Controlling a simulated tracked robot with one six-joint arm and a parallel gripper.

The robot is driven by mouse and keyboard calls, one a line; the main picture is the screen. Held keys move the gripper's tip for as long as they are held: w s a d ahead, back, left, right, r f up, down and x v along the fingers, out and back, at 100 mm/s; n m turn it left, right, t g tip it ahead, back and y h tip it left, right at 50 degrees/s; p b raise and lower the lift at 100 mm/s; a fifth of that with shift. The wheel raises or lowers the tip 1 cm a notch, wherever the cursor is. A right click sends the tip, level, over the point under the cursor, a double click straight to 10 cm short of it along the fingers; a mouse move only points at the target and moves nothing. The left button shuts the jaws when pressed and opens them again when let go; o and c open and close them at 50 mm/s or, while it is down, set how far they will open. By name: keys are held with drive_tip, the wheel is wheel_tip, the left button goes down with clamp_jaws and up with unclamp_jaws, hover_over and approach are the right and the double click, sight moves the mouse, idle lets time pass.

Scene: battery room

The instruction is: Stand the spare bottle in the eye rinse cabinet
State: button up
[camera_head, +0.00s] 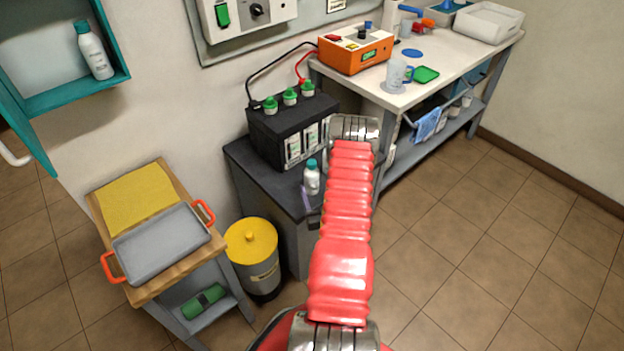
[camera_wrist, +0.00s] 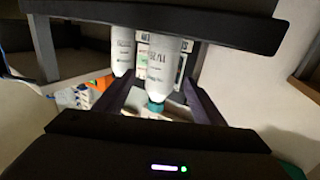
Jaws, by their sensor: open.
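The spare bottle (camera_head: 312,181), white with a teal cap, stands upright on the dark bench in front of the battery box. In the wrist view the bottle (camera_wrist: 168,65) appears cap-down, with its printed label showing. My gripper (camera_wrist: 161,83) is open, with a dark purple finger on each side of the bottle. I cannot tell whether either finger touches it. In the head view my arm hides most of the gripper. The teal eye rinse cabinet (camera_head: 75,98) is open on the wall at upper left. One similar bottle (camera_head: 94,50) stands inside it at the right.
The black battery box (camera_head: 272,133) with green caps stands close behind the bottle. A cart with a grey tray (camera_head: 160,243) and a yellow-lidded bin (camera_head: 252,240) stand below the cabinet.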

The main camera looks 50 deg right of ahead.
sight(312, 162)
drive_tip(key=shift+w+d, duration=0.3)
drive_tip(key=shift+f+x, duration=0.2)
drive_tip(key=shift+x, duration=2.4)
drive_tip(key=shift+w+a, duration=0.1)
drive_tip(key=shift+c, duration=0.7)
drive_tip(key=c, duration=1.3)
drive_tip(key=shift+r, duration=0.1)
drive_tip(key=shift+r, duration=4.95)
